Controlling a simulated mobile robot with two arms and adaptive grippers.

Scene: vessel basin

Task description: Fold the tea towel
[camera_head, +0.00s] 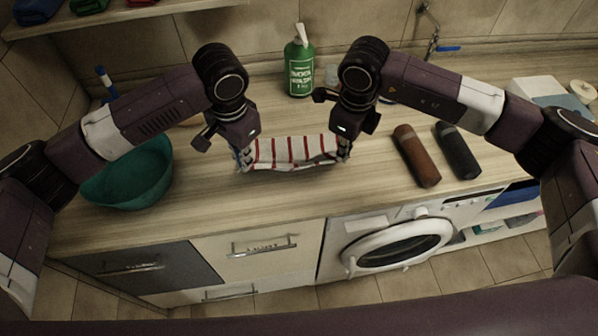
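The tea towel (293,151) is white with red stripes. It is stretched as a narrow band between my two grippers, over the middle of the wooden counter. Its lower edge sags slightly, and I cannot tell whether it touches the counter. My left gripper (244,160) is at the towel's left end and appears shut on it. My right gripper (343,152) is at the towel's right end and appears shut on it. The fingertips are small and partly dark in this view.
A green bowl (128,180) stands left on the counter (300,195). A green bottle (299,66) stands behind the towel. A brown cylinder (416,156) and a black cylinder (457,151) lie to the right. A washing machine (392,245) sits below the counter. The counter in front is clear.

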